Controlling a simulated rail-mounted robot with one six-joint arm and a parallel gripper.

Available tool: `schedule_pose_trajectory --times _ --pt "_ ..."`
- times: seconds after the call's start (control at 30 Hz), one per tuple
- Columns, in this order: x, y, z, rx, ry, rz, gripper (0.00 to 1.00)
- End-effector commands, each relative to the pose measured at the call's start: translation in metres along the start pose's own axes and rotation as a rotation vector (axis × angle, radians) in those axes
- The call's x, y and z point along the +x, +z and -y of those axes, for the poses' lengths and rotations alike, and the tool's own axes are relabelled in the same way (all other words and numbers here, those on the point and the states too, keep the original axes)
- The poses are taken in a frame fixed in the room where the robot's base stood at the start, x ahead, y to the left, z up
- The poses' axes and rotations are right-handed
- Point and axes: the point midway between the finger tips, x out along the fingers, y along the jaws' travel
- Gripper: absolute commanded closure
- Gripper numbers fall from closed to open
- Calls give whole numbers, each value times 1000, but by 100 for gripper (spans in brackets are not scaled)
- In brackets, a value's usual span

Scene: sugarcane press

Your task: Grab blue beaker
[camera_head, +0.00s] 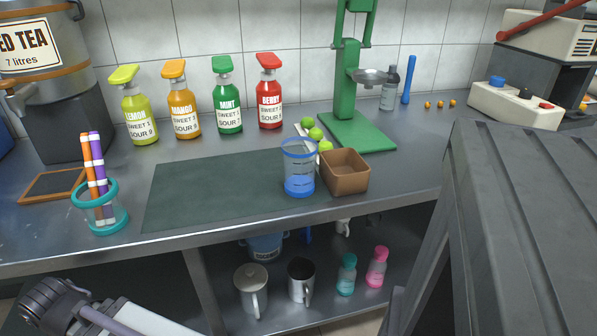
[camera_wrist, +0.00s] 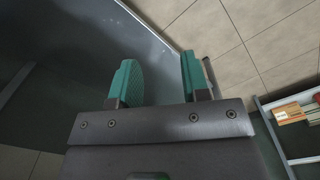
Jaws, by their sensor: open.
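The blue beaker (camera_head: 299,170) is a clear cup with a blue rim and blue base. It stands upright on the counter, at the right end of the dark green mat (camera_head: 215,190), in the head view. My gripper (camera_wrist: 163,82) shows in the wrist view with its two green fingers apart and nothing between them. It is over tiled floor and a dark surface. The beaker is not in the wrist view, and the fingers are not in the head view. Part of my arm shows at the lower left of the head view, apart from the beaker.
A brown square container (camera_head: 345,173) stands close to the beaker's right. Limes (camera_head: 316,133) lie behind it, near the green press (camera_head: 350,110). Several syrup bottles (camera_head: 228,105) line the back. A teal-rimmed holder (camera_head: 100,210) stands at left. The mat's middle is clear.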

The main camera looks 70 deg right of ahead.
Motion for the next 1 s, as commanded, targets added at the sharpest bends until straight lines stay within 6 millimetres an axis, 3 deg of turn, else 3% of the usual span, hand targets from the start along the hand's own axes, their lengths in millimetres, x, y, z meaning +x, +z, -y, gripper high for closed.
schedule_pose_trajectory --times 0.37,0.9,1.0 --pt "0 0 0 0 0 0 56" --pt "0 0 0 0 0 0 4" --pt "0 0 0 0 0 0 0"
